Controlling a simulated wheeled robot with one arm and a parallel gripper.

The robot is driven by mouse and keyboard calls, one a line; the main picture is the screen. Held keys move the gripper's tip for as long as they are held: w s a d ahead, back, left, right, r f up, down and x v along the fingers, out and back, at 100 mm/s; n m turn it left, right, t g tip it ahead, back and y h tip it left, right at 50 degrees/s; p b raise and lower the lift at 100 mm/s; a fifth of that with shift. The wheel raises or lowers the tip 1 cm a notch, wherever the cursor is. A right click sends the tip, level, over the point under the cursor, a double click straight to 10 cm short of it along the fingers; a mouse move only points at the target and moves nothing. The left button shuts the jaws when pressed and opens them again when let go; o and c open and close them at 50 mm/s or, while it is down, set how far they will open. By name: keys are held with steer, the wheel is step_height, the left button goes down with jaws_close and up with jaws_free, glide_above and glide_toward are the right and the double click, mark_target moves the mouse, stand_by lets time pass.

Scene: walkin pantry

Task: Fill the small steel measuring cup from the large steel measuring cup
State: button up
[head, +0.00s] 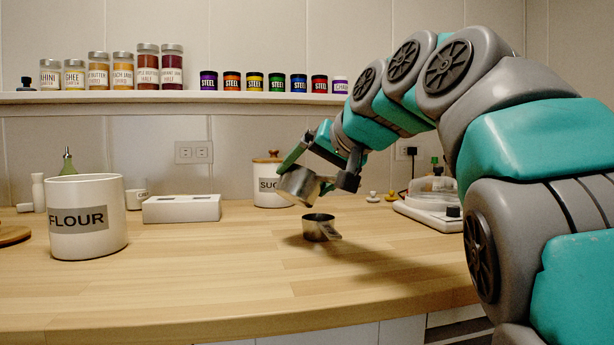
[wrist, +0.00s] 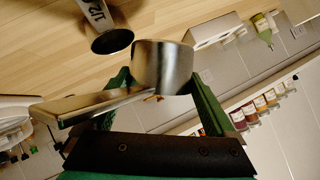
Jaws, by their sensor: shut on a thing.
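The large steel measuring cup (head: 299,186) is in my gripper (head: 318,172), held tilted above the counter. In the wrist view the large cup (wrist: 162,67) sits between the green fingers, its long handle reaching to the left. The small steel measuring cup (head: 317,229) stands upright on the counter, just below and slightly right of the large cup, and apart from it. In the wrist view the small cup (wrist: 112,41) lies up and left of the large cup, with a marked handle. I cannot see what is inside either cup.
The wooden counter (head: 200,285) is clear in front. A flour canister (head: 88,217), a white box (head: 181,208) and a lidded sugar canister (head: 268,183) stand left and behind. A white scale-like device (head: 432,212) is at right. A shelf of jars (head: 190,98) runs along the wall.

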steer(key=shift+r+p, duration=0.15)
steer(key=shift+p, duration=0.25)
steer(key=shift+d+m+y+p, duration=0.1)
steer(key=shift+m+y+p, duration=0.2)
steer(key=shift+p, duration=0.15)
stand_by(0.8)
steer(key=shift+w+m+g+p, duration=0.15)
steer(key=shift+m+g+p, duration=0.2)
steer(key=shift+p, duration=0.5)
stand_by(0.7)
steer(key=shift+d+g+y+p, duration=0.15)
steer(key=shift+g+y+p, duration=0.1)
steer(key=shift+y+p, duration=0.2)
stand_by(0.8)
steer(key=shift+w+d+m+g+y+p, duration=0.15)
steer(key=shift+w+m+g+y+p, duration=0.15)
steer(key=shift+m+p, duration=0.6)
stand_by(1.4)
steer(key=shift+d+y+p, duration=0.1)
steer(key=shift+y+p, duration=0.15)
steer(key=shift+p, duration=0.4)
stand_by(0.6)
